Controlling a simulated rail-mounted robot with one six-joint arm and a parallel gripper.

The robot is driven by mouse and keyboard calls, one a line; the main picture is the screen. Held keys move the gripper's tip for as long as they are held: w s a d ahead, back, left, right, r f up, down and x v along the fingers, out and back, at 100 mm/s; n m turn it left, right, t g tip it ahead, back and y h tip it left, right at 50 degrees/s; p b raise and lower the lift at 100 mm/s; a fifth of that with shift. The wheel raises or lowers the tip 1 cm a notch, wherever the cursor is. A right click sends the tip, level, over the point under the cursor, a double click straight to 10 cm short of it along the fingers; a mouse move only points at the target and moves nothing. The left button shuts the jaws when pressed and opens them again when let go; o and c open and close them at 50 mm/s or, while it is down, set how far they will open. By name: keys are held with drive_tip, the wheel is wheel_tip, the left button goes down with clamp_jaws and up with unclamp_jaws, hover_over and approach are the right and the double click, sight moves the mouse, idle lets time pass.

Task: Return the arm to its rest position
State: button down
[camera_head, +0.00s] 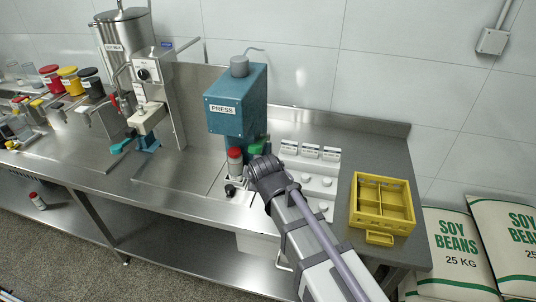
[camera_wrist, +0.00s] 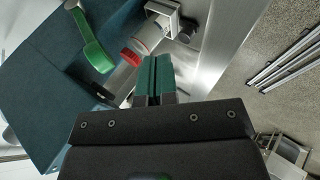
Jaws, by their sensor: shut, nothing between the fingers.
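My gripper (camera_wrist: 153,80) shows in the wrist view with its two green-faced fingers pressed together and nothing between them. In the head view my arm reaches in from the lower right and ends in front of the press; the fingers are hidden there. The teal press (camera_head: 238,105) stands on the steel counter just beyond my wrist. Its body fills the left of the wrist view (camera_wrist: 50,70), with a green handle (camera_wrist: 92,45) close to my fingers. A red-capped container (camera_head: 235,160) stands under the press; a red part (camera_wrist: 130,57) shows beside my fingers.
A yellow divided crate (camera_head: 381,231) sits on the counter right of my arm. White labelled holders (camera_head: 310,150) lie behind my arm. The colloid mill (camera_head: 140,75) and several coloured-lid jars (camera_head: 70,80) are at left. Soy bean sacks (camera_head: 455,250) stand right of the counter.

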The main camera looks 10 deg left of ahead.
drive_tip(key=s+d+f+m+g+h, duration=0.1)
drive_tip(key=s+d+m+g, duration=0.1)
drive_tip(key=d+m, duration=0.4)
drive_tip(key=s+d+f+m+g+h, duration=0.1)
drive_tip(key=s+d+m, duration=0.4)
drive_tip(key=d, duration=1.1)
drive_tip(key=s+d+f+m+g+h, duration=0.1)
drive_tip(key=s+d+m+g, duration=0.3)
drive_tip(key=d+m, duration=0.4)
drive_tip(key=d+f, duration=0.1)
drive_tip(key=d, duration=0.2)
drive_tip(key=shift+s+d+f, duration=0.15)
drive_tip(key=shift+s, duration=0.05)
